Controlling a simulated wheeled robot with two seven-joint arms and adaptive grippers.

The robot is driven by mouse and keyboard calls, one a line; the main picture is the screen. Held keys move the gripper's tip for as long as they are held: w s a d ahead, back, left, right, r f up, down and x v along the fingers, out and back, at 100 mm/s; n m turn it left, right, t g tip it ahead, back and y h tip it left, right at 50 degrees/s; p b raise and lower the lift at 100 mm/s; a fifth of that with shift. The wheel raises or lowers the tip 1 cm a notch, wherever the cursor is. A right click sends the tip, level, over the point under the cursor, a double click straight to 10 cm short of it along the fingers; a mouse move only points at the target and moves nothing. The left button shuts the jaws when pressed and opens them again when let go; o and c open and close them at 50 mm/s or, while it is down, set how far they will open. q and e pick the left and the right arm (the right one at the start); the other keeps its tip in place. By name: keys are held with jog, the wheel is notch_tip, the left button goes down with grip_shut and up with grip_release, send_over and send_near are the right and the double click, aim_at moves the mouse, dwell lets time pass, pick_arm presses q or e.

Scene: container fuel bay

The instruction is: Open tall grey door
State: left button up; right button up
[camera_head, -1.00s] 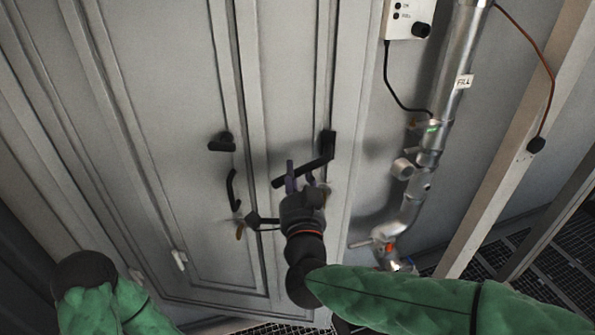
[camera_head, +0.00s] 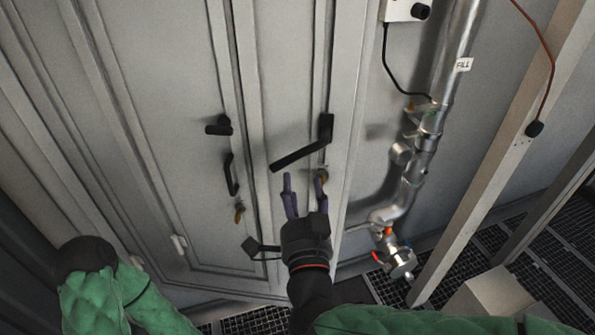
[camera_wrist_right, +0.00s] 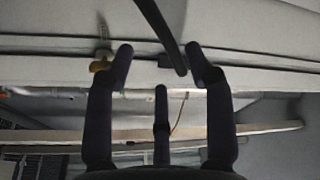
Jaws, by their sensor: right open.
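The tall grey door (camera_head: 285,60) fills the left and middle of the head view and looks shut. Its black lever handle (camera_head: 300,155) slants down to the left from a mount near the right edge. My right gripper (camera_head: 304,184) is open and empty, with its fingertips just below the lever in the head view. In the right wrist view, the black lever (camera_wrist_right: 158,28) runs between and beyond the open fingertips (camera_wrist_right: 158,52). A brass key (camera_wrist_right: 101,62) shows beside the left finger. My left sleeve is at lower left; its gripper is out of view.
Another black handle (camera_head: 231,174) and a black latch (camera_head: 218,126) are on the panel to the left. A metal fill pipe (camera_head: 440,110) with valves runs down the wall at right. A pale post (camera_head: 500,165) stands further right, above grated floor (camera_head: 560,250).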

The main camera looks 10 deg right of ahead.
jog(key=shift+s+a+f, duration=0.1)
jog(key=shift+s, duration=0.65)
jog(key=shift+s+a+f, duration=0.1)
jog(key=shift+s, duration=0.65)
